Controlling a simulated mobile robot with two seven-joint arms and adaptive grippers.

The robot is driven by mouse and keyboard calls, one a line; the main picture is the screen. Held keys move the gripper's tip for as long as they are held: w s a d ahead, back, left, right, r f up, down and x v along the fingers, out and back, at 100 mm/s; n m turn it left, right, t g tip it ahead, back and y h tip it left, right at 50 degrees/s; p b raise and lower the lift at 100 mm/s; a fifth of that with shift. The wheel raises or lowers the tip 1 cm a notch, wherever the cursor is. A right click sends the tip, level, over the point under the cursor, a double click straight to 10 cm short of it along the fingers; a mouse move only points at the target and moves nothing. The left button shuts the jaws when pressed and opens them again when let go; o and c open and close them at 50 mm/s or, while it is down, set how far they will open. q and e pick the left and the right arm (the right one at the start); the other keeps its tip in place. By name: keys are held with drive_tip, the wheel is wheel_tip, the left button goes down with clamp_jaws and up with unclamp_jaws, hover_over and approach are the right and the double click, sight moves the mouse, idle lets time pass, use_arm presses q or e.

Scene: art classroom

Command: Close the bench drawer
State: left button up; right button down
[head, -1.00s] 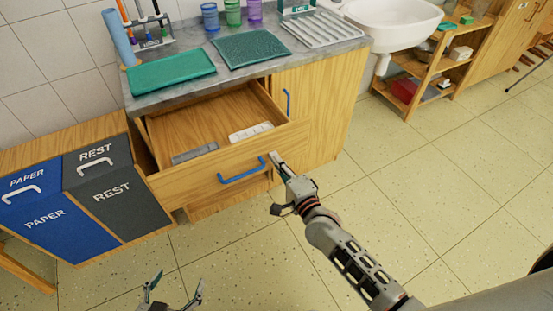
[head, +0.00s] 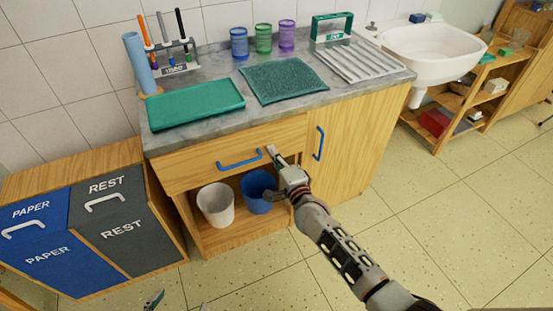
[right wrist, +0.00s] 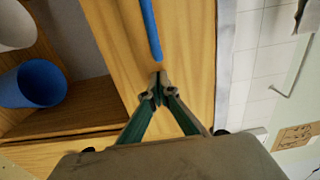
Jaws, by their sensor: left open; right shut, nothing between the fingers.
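The bench drawer (head: 200,163) is a wooden front with a blue bar handle (head: 240,160), under the grey bench top. It looks flush with the bench front, and its inside is hidden. My right gripper (head: 271,151) is shut and empty, its fingertips at the right part of the drawer front, just right of the handle. In the right wrist view the closed fingertips (right wrist: 158,76) are against or very near the wood, below the end of the blue handle (right wrist: 150,30). My left gripper (head: 155,300) barely shows at the bottom edge, apart from the bench.
An open shelf below the drawer holds a white bucket (head: 216,205) and a blue bucket (head: 257,192). A cupboard door (head: 350,150) is at right. Paper and rest bins (head: 125,225) stand at left. The floor (head: 300,275) in front is clear.

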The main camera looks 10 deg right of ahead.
use_arm(q)
drive_tip(key=shift+w+a, duration=0.1)
drive_tip(key=shift+w, duration=0.35)
use_arm(e)
drive_tip(key=shift+x, duration=1.05)
drive_tip(key=shift+d+r, duration=0.1)
drive_tip(key=shift+r, duration=0.1)
